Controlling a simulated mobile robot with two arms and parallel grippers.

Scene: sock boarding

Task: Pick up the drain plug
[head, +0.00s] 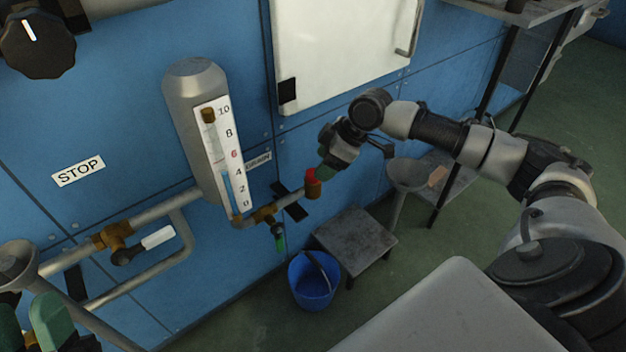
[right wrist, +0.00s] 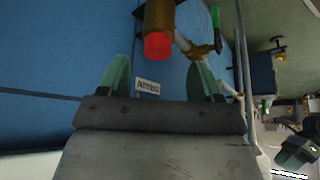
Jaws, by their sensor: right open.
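The drain plug (head: 311,175) is red and sits at the end of a brass fitting (head: 314,189) on the drain pipe. It also shows in the right wrist view (right wrist: 158,46), still in the fitting, just beyond the gap between my right fingers. My right gripper (head: 322,170) is open and empty, close beside the plug. In the right wrist view its two green fingers stand apart, the plug roughly centred between them. Part of the plug is hidden in the head view. My left gripper (head: 30,318) shows partly at the lower left corner; its fingers are cut off by the edge.
A grey cylinder with a level gauge (head: 222,150) stands on the blue wall. A blue bucket (head: 312,285) is on the floor beside a low grey stool (head: 355,235). A funnel (head: 408,174) and a shelf stand are to the right. A valve handle (head: 158,238) sticks out at left.

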